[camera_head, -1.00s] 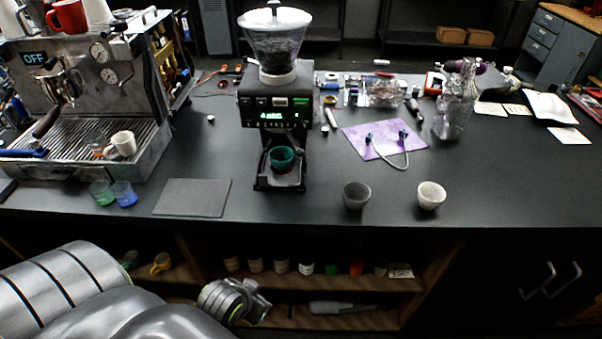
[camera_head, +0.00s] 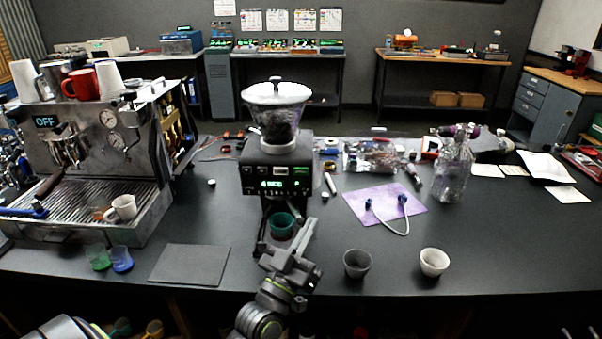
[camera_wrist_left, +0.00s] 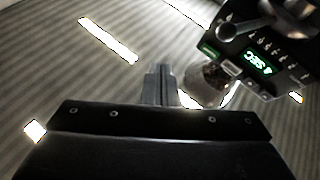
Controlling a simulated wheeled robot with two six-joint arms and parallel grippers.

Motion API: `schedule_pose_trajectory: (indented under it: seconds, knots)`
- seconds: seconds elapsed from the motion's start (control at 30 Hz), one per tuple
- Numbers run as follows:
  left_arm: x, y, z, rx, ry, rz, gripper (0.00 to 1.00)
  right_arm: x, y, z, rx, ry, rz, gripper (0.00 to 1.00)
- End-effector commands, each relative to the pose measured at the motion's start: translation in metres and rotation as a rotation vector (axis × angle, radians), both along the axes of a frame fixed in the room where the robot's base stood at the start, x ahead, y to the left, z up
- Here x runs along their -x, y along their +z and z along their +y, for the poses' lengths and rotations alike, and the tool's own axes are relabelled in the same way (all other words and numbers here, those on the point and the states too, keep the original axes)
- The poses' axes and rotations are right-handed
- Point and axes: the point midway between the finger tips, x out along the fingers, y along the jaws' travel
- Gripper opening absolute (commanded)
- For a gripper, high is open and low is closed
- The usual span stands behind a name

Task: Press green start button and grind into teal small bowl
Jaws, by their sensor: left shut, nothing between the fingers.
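The black coffee grinder (camera_head: 277,160) stands on the counter with a clear hopper of beans on top. Its display (camera_head: 277,184) is lit with green characters, and the green start button (camera_head: 301,170) is at the upper right of its panel. In the left wrist view the panel is tilted, with the green button (camera_wrist_left: 208,48) near its left edge. The teal small bowl (camera_head: 281,223) sits under the grinder's outlet. My left gripper (camera_head: 303,238) is shut and empty, in front of the grinder, below the panel. Its fingers (camera_wrist_left: 160,86) show apart from the button in the wrist view.
An espresso machine (camera_head: 95,160) stands at the left. A grey mat (camera_head: 190,264) lies left of my gripper, with green and blue cups (camera_head: 121,258) beyond it. A grey cup (camera_head: 357,263) and a white cup (camera_head: 434,262) stand on the right. A purple cloth (camera_head: 385,204) lies behind them.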

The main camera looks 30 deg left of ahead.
Motion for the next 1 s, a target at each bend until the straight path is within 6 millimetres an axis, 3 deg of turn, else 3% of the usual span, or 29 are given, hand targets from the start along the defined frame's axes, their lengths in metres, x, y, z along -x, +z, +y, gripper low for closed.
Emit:
schedule_pose_trajectory:
  seconds: [0.1, 0.3, 0.77, 1.0]
  knots:
    - [0.0, 0.019, 0.01, 0.045, 0.041, -0.122, 0.0, 0.0, 0.0, 0.0, 0.0, 0.0, 0.0, 0.36]
    - [0.004, 0.036, 0.022, 0.093, 0.09, -0.244, 0.0, 0.0, 0.0, 0.0, 0.0, 0.0, 0.0, 0.36]
    - [0.005, 0.039, 0.025, 0.104, 0.102, -0.269, 0.0, 0.0, 0.0, -0.003, 0.004, 0.002, 0.0, 0.36]
    - [-0.009, 0.04, 0.033, 0.103, 0.1, -0.271, 0.0, 0.0, 0.004, -0.004, 0.005, 0.001, 0.0, 0.36]
